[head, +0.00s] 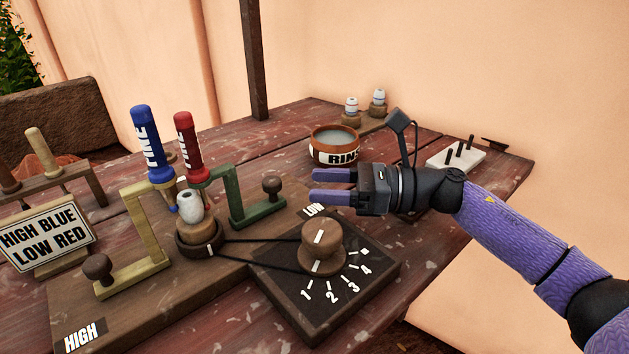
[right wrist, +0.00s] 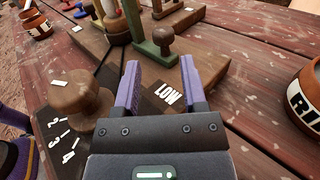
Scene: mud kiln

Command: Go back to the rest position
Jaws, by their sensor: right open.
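My right gripper (head: 332,187) is open and empty above the table, between the bowl marked RIN and the wooden dial knob. In the right wrist view its two purple fingers (right wrist: 163,92) stand apart with the LOW label (right wrist: 168,93) of the board beyond them. My right arm (head: 520,238) reaches in from the right. My left gripper does not show. The dial knob (head: 322,245) sits on a dark panel numbered 1 to 4, with its upper white mark near upright. A belt joins it to a round wooden base (head: 202,236) bearing a white piece (head: 189,205).
Blue (head: 148,140) and red (head: 187,140) FINE-marked tools stand in yellow (head: 142,225) and green (head: 234,190) holders. The rinse bowl (head: 334,146), white pieces (head: 378,97) and a pegged white block (head: 456,155) stand at the back right. A HIGH BLUE LOW RED sign (head: 47,236) stands left.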

